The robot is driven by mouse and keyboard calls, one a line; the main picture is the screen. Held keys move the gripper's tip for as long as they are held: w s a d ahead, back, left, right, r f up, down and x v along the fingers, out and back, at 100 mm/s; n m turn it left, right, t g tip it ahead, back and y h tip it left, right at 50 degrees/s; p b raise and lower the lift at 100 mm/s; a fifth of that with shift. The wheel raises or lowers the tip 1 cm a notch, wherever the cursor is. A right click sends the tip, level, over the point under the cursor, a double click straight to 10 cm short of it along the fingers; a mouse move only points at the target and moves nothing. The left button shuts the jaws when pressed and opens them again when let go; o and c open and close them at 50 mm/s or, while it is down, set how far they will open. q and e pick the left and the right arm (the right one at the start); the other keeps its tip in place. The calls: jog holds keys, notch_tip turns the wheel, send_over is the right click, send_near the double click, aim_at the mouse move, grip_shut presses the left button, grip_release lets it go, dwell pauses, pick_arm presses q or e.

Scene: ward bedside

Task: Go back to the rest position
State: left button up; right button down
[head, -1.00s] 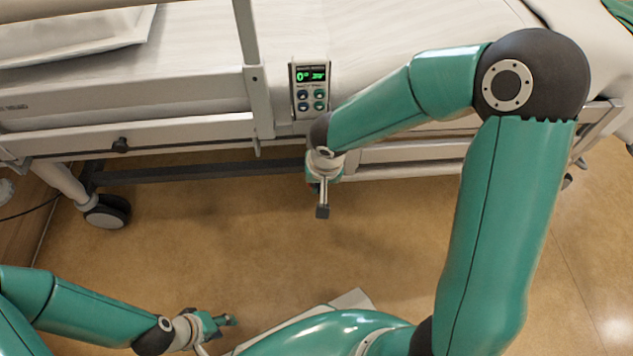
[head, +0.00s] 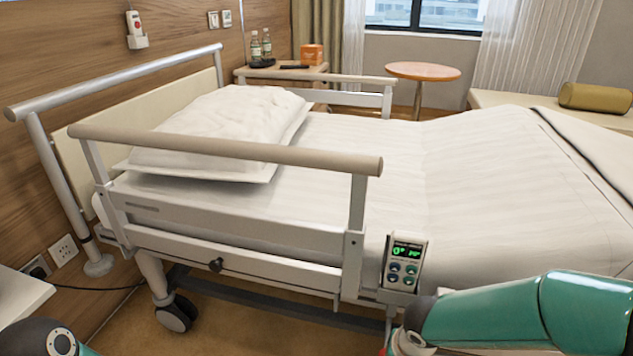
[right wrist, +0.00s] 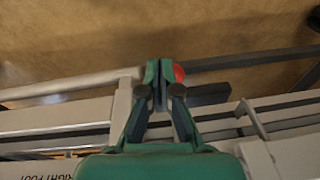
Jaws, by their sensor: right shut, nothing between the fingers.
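My right gripper (right wrist: 162,75) is shut and empty in the right wrist view, its two fingertips together. It points past the bed's grey side frame, with the brown floor beyond. A small red round spot shows right beside the fingertips; I cannot tell what it belongs to. In the head view my right forearm (head: 535,315) comes in at the lower right, with its wrist just below the bed control panel (head: 404,262). The right fingers are not clear there. Only a dark joint of my left arm (head: 48,340) shows at the lower left; the left gripper is out of view.
The bed (head: 470,190) fills the middle, with a pillow (head: 225,120) and a raised near side rail (head: 230,150). A bedside cabinet (head: 285,73) with bottles and a round table (head: 422,72) stand behind. A pale surface (head: 18,300) is at the lower left.

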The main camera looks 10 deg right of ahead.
jog(key=s+a+f+g+y, duration=0.2)
jog(key=s+a+f, duration=0.2)
jog(key=s+f, duration=0.5)
jog(key=s+a+f+g+y, duration=0.2)
jog(key=s+a+f, duration=0.2)
jog(key=s+f, duration=0.45)
jog(key=w+r+n+t+p, duration=0.1)
jog(key=w+r+p, duration=0.1)
jog(key=r+p, duration=1.4)
jog(key=w+r+n+t+p, duration=0.1)
jog(key=w+r+n+p, duration=0.1)
jog(key=r+p, duration=1.5)
jog(key=w+p, duration=0.1)
jog(key=p, duration=0.2)
jog(key=shift+d+r, duration=0.25)
